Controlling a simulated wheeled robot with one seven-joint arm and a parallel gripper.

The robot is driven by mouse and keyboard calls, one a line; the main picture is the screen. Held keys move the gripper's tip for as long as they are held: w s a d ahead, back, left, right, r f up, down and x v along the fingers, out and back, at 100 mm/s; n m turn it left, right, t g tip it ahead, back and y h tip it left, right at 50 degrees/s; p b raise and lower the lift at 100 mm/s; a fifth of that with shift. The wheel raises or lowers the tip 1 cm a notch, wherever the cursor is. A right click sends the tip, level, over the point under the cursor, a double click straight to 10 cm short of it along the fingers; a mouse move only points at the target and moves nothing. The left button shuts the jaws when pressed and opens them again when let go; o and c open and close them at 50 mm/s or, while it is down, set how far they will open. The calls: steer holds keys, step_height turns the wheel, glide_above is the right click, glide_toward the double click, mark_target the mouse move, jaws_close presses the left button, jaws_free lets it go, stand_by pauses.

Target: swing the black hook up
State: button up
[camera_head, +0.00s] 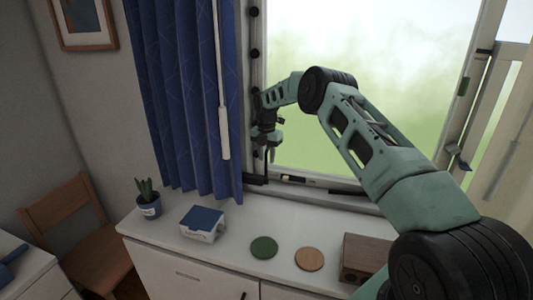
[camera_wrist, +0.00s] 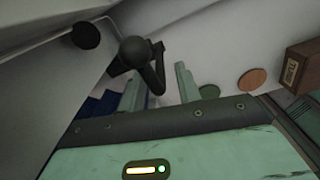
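The black hook (camera_wrist: 135,52) shows in the wrist view as a rounded black knob with a bent arm reaching down toward my gripper. My gripper (camera_wrist: 158,88) is open, its two pale green fingers apart. The hook's bent end shows between the fingertips in the picture; I cannot tell whether they touch. In the head view my gripper (camera_head: 273,153) points down beside the left window frame, above the sill. I cannot make out the hook clearly there, as my gripper and wrist cover that part of the frame.
Black round knobs (camera_head: 254,53) line the left window frame, next to a blue curtain (camera_head: 185,100). Below, a white cabinet top (camera_head: 225,255) holds a potted plant (camera_head: 148,198), a blue-and-white box (camera_head: 202,224), green (camera_head: 263,247) and tan discs (camera_head: 309,259), and a brown box (camera_head: 365,255).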

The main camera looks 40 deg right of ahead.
step_height(320, 180, up, 17)
steer(key=b, duration=0.3)
steer(key=shift+r, duration=0.2)
steer(key=shift+w+d+f, duration=0.1)
stand_by(0.5)
